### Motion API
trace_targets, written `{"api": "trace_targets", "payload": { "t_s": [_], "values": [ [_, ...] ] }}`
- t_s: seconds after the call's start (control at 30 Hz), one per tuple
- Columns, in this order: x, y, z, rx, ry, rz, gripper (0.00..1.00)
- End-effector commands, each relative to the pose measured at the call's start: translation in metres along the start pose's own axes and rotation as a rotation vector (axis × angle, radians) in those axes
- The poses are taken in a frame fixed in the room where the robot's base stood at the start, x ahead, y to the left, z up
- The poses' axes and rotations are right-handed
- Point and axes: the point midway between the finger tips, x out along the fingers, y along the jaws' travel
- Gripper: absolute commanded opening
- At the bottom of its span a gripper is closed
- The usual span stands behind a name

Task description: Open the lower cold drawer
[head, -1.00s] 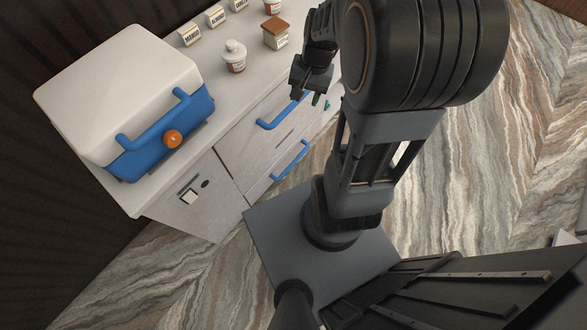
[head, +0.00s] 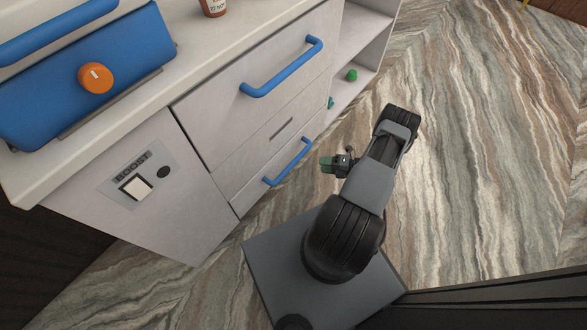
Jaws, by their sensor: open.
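The lower cold drawer (head: 258,190) is a pale grey front with a blue bar handle (head: 289,162), in the middle of the head view. It looks shut, flush with the cabinet. The upper drawer (head: 222,117) above it has a larger blue bar handle (head: 283,68) and also looks shut. My gripper (head: 327,163) is to the right of the lower handle in the picture, its dark green-tipped end facing left toward the handle. It is open, empty and apart from the handle.
A BOOST panel (head: 138,177) with a white switch is on the cabinet to the left. A blue box (head: 60,100) with an orange knob sits on the counter. Open shelves (head: 357,60) with small green things are at the right. The marbled floor (head: 480,140) is clear.

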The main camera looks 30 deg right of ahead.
Motion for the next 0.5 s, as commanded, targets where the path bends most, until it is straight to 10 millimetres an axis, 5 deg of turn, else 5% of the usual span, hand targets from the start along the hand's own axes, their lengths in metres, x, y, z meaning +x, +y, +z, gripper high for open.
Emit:
{"api": "trace_targets", "payload": {
  "t_s": [0.23,0.5],
  "values": [
    [0.018,-0.021,0.000,0.107,-0.053,0.033,0.48],
    [0.069,-0.019,0.002,0.105,-0.050,0.032,0.48]
  ]
}}
